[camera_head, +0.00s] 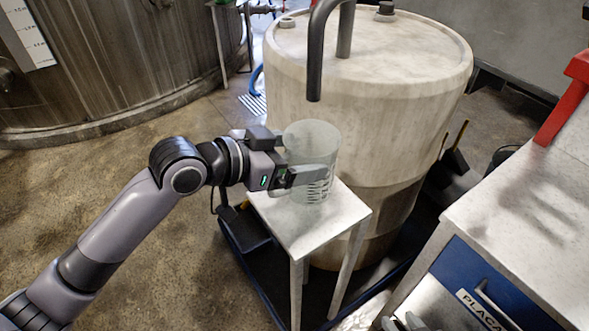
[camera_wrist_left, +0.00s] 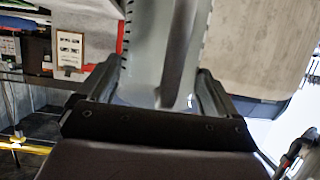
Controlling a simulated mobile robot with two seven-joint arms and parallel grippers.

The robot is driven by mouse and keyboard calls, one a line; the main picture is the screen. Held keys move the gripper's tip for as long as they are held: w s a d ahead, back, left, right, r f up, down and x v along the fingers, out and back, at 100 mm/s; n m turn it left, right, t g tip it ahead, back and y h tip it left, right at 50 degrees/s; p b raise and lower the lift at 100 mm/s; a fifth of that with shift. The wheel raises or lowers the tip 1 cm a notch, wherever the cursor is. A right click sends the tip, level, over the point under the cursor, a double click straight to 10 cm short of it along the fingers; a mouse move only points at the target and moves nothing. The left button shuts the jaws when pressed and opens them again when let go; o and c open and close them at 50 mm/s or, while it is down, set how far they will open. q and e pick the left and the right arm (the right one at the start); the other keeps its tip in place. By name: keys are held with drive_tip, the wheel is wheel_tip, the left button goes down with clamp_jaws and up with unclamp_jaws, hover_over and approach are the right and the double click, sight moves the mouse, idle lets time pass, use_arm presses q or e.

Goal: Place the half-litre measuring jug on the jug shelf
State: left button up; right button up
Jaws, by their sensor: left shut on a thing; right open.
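The clear measuring jug (camera_head: 314,138) with dark graduation marks is upright in the head view. My left gripper (camera_head: 306,177) is shut on the jug from its left side. The jug is over the small white stand (camera_head: 290,228), which looks like the jug shelf; I cannot tell whether its base touches the top. In the left wrist view the transparent jug (camera_wrist_left: 165,45) fills the space between the fingers of my left gripper (camera_wrist_left: 160,88). My right gripper (camera_head: 405,322) shows only partly at the bottom edge of the head view and is open.
A large pale tank (camera_head: 365,100) stands right behind the stand, with a dark bent pipe (camera_head: 315,60) hanging above the jug. A white-topped counter (camera_head: 530,215) with a blue drawer front is at the right. A wide tank (camera_head: 110,60) is at back left; the floor left is open.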

use_arm(q)
drive_tip(key=shift+f, duration=1.85)
drive_tip(key=shift+f, duration=0.15)
drive_tip(key=o, duration=1.1)
drive_tip(key=shift+s+a+r, duration=0.1)
drive_tip(key=shift+a+r, duration=0.1)
drive_tip(key=v, duration=1.1)
drive_tip(key=shift+s+a, duration=0.15)
drive_tip(key=shift+a, duration=0.05)
